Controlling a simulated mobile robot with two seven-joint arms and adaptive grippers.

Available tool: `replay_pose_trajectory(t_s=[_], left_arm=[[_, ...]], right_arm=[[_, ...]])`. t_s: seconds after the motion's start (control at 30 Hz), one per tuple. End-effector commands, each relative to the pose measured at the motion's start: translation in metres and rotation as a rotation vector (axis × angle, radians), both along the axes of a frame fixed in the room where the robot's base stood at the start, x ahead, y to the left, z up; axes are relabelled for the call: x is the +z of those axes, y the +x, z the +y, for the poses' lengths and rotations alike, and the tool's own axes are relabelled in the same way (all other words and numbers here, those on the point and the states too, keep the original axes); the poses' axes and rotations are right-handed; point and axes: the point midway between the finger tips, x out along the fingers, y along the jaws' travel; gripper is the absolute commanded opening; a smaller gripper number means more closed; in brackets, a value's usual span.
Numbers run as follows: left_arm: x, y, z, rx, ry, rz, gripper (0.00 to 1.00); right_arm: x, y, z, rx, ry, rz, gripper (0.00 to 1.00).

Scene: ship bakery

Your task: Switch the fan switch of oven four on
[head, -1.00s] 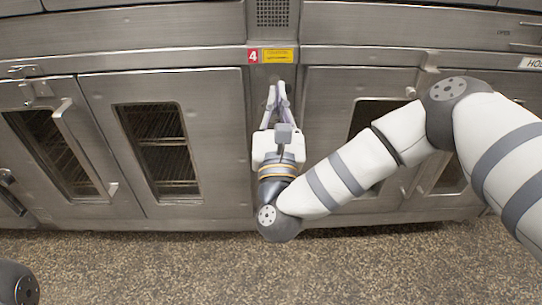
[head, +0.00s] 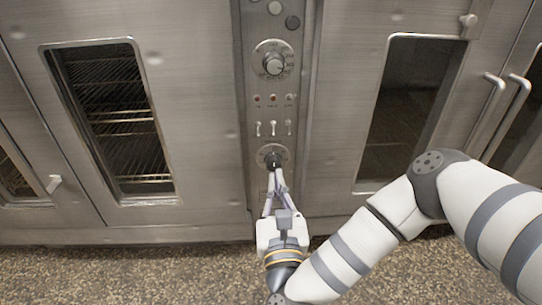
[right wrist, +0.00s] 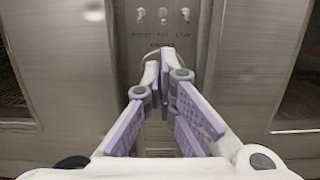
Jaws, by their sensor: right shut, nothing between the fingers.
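The control panel (head: 240,90) stands upright between two oven doors. It carries a row of small toggle switches. The middle one is the fan switch (head: 273,128), with the word FAN under it in the right wrist view (right wrist: 163,14). Its up or down position is too small to tell. My right gripper (head: 277,173) is shut and empty, its fingertips just below the switch row, in front of the lower dial (head: 272,155). In the right wrist view the fingertips (right wrist: 158,68) are below the switch labels, apart from the fan switch. My left gripper is not in view.
A larger dial (head: 273,63) and a row of small lamps (head: 273,98) sit above the switches. Windowed oven doors (head: 110,120) flank the panel, with protruding handles (head: 510,115) on the right. Speckled floor (head: 140,270) lies below.

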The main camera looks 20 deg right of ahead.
Motion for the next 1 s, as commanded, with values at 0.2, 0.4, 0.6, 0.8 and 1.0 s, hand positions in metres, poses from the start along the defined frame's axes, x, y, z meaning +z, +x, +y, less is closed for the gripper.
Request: replay_pose_trajectory(t_s=[0.2,0.4,0.6,0.8,1.0], left_arm=[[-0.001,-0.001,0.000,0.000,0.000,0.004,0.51],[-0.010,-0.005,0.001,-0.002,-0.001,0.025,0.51],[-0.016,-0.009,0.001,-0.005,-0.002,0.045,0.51],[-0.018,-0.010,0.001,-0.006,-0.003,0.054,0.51],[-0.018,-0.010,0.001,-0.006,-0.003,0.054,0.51]], right_arm=[[0.001,0.007,-0.002,0.000,0.000,-0.001,0.00],[0.005,0.043,-0.013,-0.002,-0.001,-0.003,0.00],[0.011,0.078,-0.023,-0.001,0.000,-0.001,0.00],[0.015,0.094,-0.027,-0.001,0.000,-0.001,0.00],[0.016,0.095,-0.028,0.000,0.000,0.000,0.00]])
